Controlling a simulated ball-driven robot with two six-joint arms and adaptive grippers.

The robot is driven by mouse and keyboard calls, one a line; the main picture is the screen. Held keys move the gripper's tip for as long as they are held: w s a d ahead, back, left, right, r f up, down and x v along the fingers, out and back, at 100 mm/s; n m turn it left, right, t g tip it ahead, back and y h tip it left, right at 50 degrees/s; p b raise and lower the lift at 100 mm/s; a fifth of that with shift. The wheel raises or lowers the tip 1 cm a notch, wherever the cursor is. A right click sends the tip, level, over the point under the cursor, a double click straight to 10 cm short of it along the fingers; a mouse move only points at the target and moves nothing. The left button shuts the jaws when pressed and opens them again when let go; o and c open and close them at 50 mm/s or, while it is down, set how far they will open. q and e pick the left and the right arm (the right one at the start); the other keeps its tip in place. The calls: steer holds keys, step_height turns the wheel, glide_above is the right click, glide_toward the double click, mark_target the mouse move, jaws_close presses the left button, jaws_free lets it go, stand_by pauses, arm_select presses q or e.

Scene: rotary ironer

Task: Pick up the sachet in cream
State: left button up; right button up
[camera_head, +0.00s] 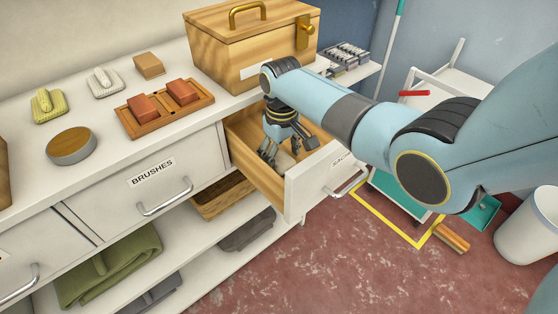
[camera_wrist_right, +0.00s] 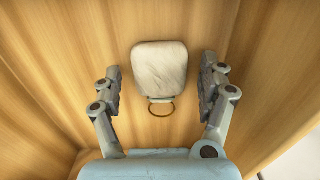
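The cream sachet (camera_wrist_right: 160,66) lies on the wooden floor of the open drawer (camera_head: 253,170), with a small brass-coloured ring at its near end. In the head view only a pale bit of it (camera_head: 285,160) shows behind my fingers. My right gripper (camera_wrist_right: 160,88) reaches down into the drawer, fingers spread wide on either side of the sachet, with a gap on both sides. It also shows in the head view (camera_head: 283,150). It holds nothing. My left gripper is not in view.
The drawer's white front (camera_head: 318,178) and wooden side walls surround my gripper. A wooden box (camera_head: 235,50) stands on the counter just behind the drawer. A tray with two red-brown blocks (camera_head: 165,108) and several brushes sit further left. A white trolley (camera_head: 450,75) stands at right.

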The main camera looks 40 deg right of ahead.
mark_target(281, 159)
steer(key=c, duration=0.8)
step_height(281, 159, up, 10)
steer(key=shift+p, duration=1.1)
